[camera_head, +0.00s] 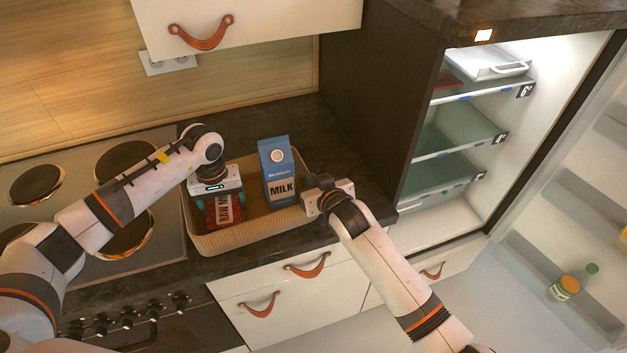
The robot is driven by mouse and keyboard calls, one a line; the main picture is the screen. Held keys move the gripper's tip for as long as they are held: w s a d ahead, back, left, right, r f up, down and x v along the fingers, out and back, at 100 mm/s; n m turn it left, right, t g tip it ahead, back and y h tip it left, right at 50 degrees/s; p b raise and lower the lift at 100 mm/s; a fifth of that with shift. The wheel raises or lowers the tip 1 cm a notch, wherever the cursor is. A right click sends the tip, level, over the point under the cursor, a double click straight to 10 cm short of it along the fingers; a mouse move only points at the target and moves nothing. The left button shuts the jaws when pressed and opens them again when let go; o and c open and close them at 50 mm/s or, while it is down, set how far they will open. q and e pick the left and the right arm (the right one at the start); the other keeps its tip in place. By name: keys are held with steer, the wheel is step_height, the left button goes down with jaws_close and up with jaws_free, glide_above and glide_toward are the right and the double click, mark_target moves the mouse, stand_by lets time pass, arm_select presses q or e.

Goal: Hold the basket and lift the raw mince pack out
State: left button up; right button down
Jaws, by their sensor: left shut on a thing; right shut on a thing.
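The tan basket (248,236) stands on the dark counter between the stove and the fridge. The raw mince pack (224,211), red with a pale label, is at the left end inside the basket. My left gripper (216,192) comes down over the pack and is shut on it; its fingers are mostly hidden. My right gripper (308,203) is at the basket's right end and is shut on the rim there. A blue milk carton (279,175) stands upright in the basket between the two grippers.
The stove (75,180) with several dark hotplates lies left of the basket. The open fridge (460,135) with glass shelves is at the right, behind a dark side panel (375,95). A white cupboard (260,20) hangs above. Drawers with leather pulls (308,268) are below the counter.

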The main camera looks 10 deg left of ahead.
arm_select(q)
steer(key=shift+r, duration=0.15)
steer(key=shift+r, duration=4.75)
arm_select(e)
steer(key=c, duration=1.5)
jaws_free()
steer(key=shift+s, duration=0.1)
